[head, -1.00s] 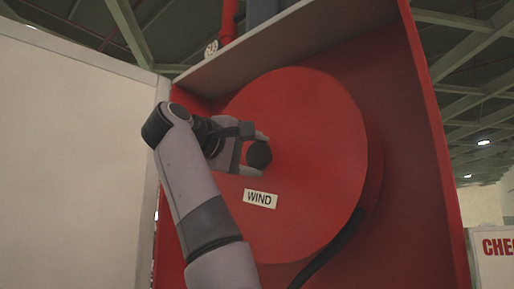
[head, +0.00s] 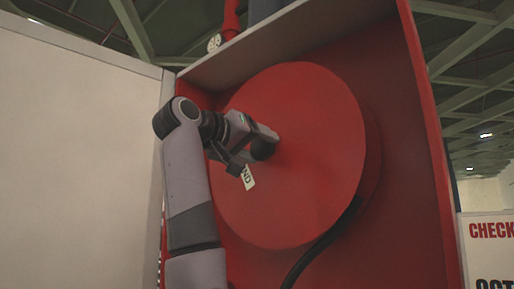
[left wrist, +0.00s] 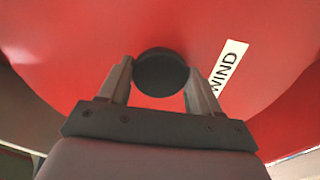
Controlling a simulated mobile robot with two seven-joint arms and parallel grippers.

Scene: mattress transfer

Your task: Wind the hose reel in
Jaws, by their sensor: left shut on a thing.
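The red hose reel (head: 310,150) is a large round disc inside a red cabinet. A black knob (head: 262,150) stands out from its face, left of the middle. My left gripper (head: 262,142) is at the knob, shut on it, and partly covers it. In the left wrist view the black knob (left wrist: 160,73) sits between the two fingers of my left gripper (left wrist: 162,85). A white WIND label (left wrist: 228,66) is on the reel face, right of the knob, and is tilted. In the head view my gripper hides part of the label (head: 248,177). My right gripper is not in view.
A black hose (head: 325,240) runs down from the reel's lower right edge. The cabinet's red side wall (head: 425,150) stands at the right. A pale open door or panel (head: 80,150) stands at the left. A white sign (head: 488,250) is at the far right.

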